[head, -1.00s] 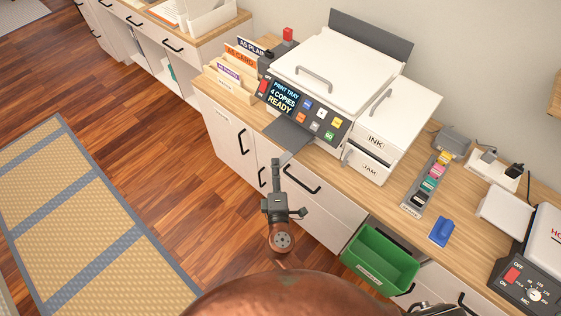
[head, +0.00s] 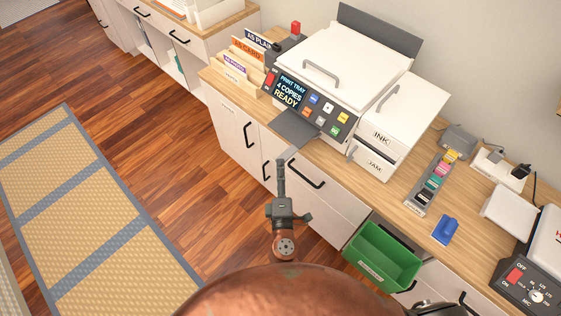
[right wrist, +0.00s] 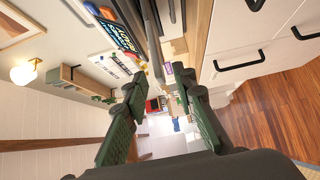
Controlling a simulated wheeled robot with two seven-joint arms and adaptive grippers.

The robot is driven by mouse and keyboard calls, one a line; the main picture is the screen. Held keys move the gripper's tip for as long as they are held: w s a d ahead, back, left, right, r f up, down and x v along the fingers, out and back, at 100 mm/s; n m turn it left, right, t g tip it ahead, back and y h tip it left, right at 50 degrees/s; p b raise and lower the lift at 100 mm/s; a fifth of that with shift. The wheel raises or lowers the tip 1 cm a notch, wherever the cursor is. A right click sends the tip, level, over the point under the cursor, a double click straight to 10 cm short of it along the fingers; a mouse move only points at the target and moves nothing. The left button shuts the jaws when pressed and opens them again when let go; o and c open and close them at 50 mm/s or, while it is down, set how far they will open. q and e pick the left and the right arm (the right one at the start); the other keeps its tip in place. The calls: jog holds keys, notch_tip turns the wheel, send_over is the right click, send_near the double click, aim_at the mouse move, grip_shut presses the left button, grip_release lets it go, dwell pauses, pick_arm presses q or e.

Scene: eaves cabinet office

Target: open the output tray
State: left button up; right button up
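The white printer (head: 345,60) stands on the wooden counter, its display reading "PRINT TRAY 4 COPIES READY". A dark grey output tray (head: 293,127) sticks out low at its front, below the button panel. My right gripper (head: 281,163) is in front of the cabinet, its fingers pointing towards the tray's front edge; whether they touch is unclear. The printer's panel (right wrist: 117,32) shows there at the upper left. My left gripper is not in view.
A paper sorter (head: 240,65) stands left of the printer. INK and JAM doors (head: 375,163) are on its right. A green bin (head: 382,258) is below the counter, right of my gripper. Drawer handles (head: 306,172) stick out nearby.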

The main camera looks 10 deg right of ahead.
jog(key=s+a, duration=0.1)
jog(key=s, duration=0.7)
jog(key=shift+s, duration=0.15)
